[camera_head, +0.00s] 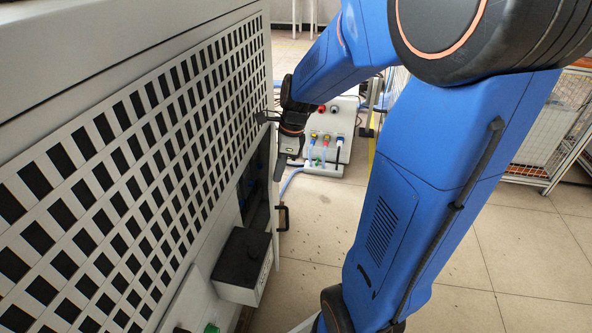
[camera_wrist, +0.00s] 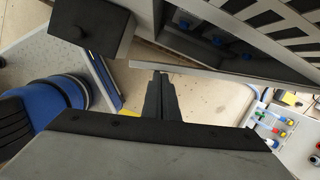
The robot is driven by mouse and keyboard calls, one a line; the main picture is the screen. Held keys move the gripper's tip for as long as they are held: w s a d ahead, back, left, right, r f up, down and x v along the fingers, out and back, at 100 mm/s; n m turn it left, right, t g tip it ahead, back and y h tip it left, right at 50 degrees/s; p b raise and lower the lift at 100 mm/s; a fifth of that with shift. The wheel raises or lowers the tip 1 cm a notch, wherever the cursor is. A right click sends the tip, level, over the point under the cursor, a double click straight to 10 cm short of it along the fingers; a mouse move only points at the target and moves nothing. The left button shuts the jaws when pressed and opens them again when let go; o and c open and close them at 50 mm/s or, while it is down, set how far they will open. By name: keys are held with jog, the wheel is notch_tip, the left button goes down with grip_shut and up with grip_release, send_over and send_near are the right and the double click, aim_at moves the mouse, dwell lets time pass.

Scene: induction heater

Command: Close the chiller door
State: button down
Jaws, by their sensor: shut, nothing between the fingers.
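The chiller (camera_head: 150,150) is a large pale cabinet with a black-and-white grille at the left of the head view. Its door (camera_head: 277,240) stands open, seen nearly edge-on, with a black handle (camera_head: 284,217). In the wrist view the door (camera_wrist: 225,78) is a thin pale panel beside the open compartment (camera_wrist: 205,35), which holds blue fittings. My gripper (camera_head: 280,172) points down next to the door's upper part. In the wrist view my gripper (camera_wrist: 160,78) is shut and empty, its fingertips close to the door's edge. I cannot tell whether they touch it.
A dark-topped box (camera_head: 245,257) juts from the cabinet below the compartment; it also shows in the wrist view (camera_wrist: 92,25). A white unit with coloured connectors (camera_head: 328,135) and hoses stands behind my gripper. A wire-mesh cage (camera_head: 545,130) stands at the right. The tiled floor between is clear.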

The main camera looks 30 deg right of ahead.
jog(key=shift+w+a, duration=0.45)
jog(key=shift+a, duration=0.25)
jog(key=shift+w+a, duration=0.4)
jog(key=shift+a, duration=0.3)
jog(key=shift+w+a, duration=0.45)
jog(key=shift+a, duration=0.25)
